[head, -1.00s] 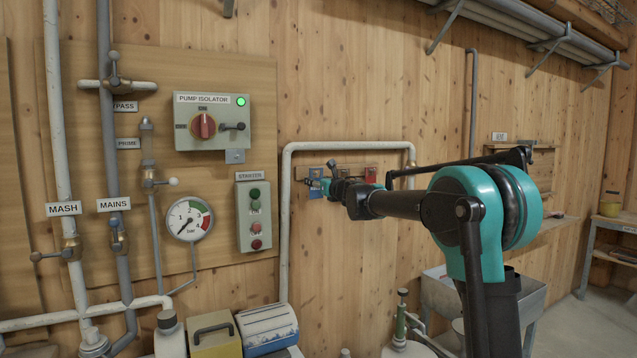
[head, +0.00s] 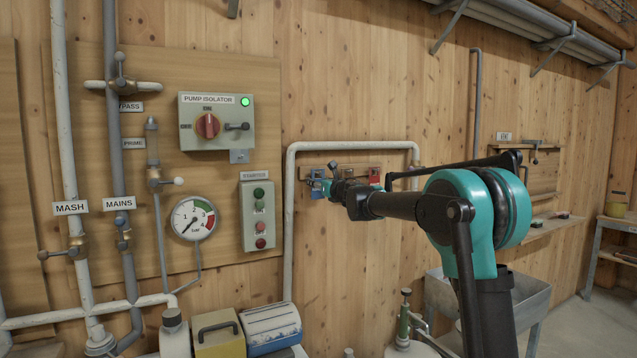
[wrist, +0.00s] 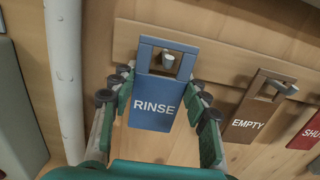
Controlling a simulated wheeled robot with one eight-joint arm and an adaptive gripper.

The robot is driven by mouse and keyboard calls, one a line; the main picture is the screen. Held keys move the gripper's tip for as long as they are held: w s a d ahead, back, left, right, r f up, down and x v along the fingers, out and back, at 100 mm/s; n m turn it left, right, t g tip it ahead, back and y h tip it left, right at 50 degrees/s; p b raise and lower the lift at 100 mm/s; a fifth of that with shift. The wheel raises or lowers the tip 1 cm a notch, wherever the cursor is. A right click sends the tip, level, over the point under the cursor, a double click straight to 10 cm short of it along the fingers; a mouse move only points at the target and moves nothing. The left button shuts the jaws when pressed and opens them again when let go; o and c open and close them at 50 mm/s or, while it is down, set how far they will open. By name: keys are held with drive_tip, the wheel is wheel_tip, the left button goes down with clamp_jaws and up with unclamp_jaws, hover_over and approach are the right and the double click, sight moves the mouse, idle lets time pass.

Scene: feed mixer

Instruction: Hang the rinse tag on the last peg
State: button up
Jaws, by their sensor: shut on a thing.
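The blue rinse tag (wrist: 154,103) is held between the two fingers of my gripper (wrist: 161,86), with its lettering facing the wrist camera. A pale peg (wrist: 168,60) shows inside the window at the tag's top; whether it passes fully through cannot be told. The wooden peg board (wrist: 222,57) lies behind. To the right, the brown EMPTY tag (wrist: 250,112) and the red SHUT tag (wrist: 308,134) hang on the board. In the head view my gripper (head: 328,186) is at the board's left end, partly hiding the blue tag.
A white pipe (head: 290,230) runs down just left of the peg board and bends over above it; it also shows in the wrist view (wrist: 65,75). The starter box (head: 255,215) and pressure gauge (head: 192,218) are further left. Bare wall lies below the board.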

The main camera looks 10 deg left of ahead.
drive_tip(key=shift+w+a+f, duration=0.1)
drive_tip(key=o, duration=1.2)
drive_tip(key=shift+w+a+f, duration=0.1)
drive_tip(key=shift+w, duration=0.05)
